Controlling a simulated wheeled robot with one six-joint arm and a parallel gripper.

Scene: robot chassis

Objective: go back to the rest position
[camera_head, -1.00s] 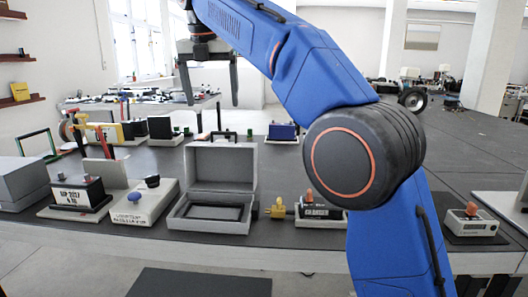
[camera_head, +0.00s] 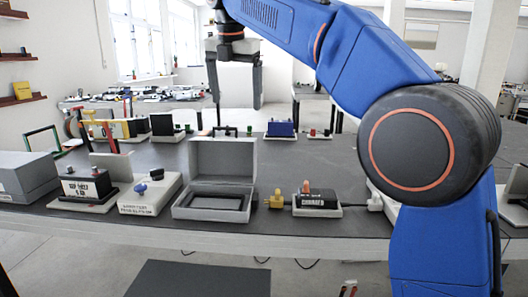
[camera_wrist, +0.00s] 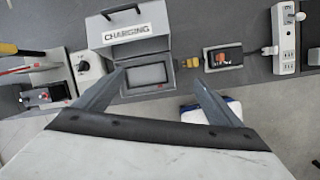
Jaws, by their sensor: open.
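My gripper (camera_head: 234,100) hangs above the table in the head view, fingers pointing down and apart, with nothing between them. In the wrist view the two fingers (camera_wrist: 150,97) are spread wide and empty. My blue arm reaches in from the right. Below and behind the fingers, an open grey box (camera_head: 213,206) stands on the table with its lid up. In the wrist view the box's lid (camera_wrist: 139,30) carries a "CHARGING" label. The gripper touches nothing that I can see.
The dark table (camera_head: 258,168) holds several devices: a block with a blue knob (camera_head: 141,188), a yellow plug (camera_head: 275,200) and a black device with an orange knob (camera_head: 315,199). A white power strip (camera_wrist: 286,40) lies at the right in the wrist view. Air around the gripper looks free.

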